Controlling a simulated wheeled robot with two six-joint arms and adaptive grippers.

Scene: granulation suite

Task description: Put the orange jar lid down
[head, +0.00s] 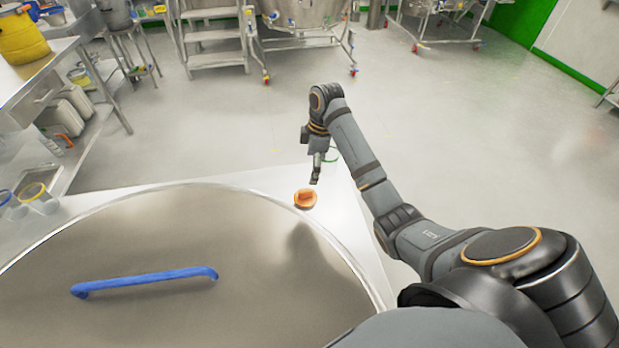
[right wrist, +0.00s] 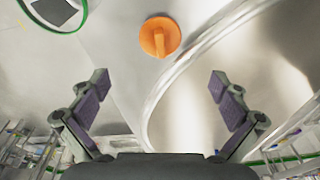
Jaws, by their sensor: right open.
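The orange jar lid (head: 305,198) lies on the pale table top, just beyond the rim of the large steel vessel cover. It also shows in the right wrist view (right wrist: 160,37), round with a raised bar handle, ahead of the fingertips. My right gripper (head: 316,178) is above the table's far corner, close beyond the lid and apart from it. In the right wrist view its two fingers (right wrist: 157,86) are wide apart with nothing between them. My left gripper is not in view.
The large round steel cover (head: 230,235) with a blue handle (head: 145,283) fills the front left. The white table top (head: 335,190) shows bare around the lid. Jars with coloured rims (head: 38,197) stand at the far left. Open floor (head: 225,125) lies beyond.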

